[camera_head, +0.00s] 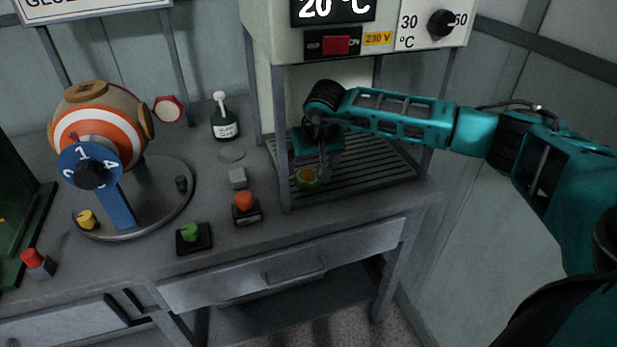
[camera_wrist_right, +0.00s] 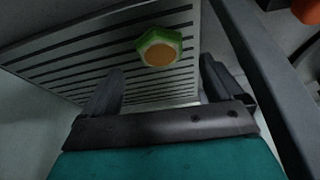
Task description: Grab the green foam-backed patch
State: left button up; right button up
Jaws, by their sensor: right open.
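The green patch (camera_head: 308,179) with an orange-tan top lies at the front left of the slatted grille under the machine. In the right wrist view the patch (camera_wrist_right: 159,47) shows as a green hexagon with a round orange face, lying on the slats ahead of the fingers. My right gripper (camera_head: 322,165) reaches in under the machine from the right, just above and behind the patch. Its two fingers (camera_wrist_right: 160,88) are spread with nothing between them; the patch appears beyond the fingertips. My left gripper is not in view.
The heating machine (camera_head: 285,48) stands on posts around the slatted grille (camera_head: 375,168); its front left post is close to the patch. Left of it are a glue bottle (camera_head: 225,122), a grey block (camera_head: 237,178), orange and green buttons (camera_head: 190,233), and the ball press (camera_head: 97,125).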

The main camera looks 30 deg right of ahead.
aim_at(309, 176)
jog(key=x, duration=0.5)
jog(key=shift+s, duration=0.1)
jog(key=shift+c, duration=0.2)
jog(key=c, duration=1.1)
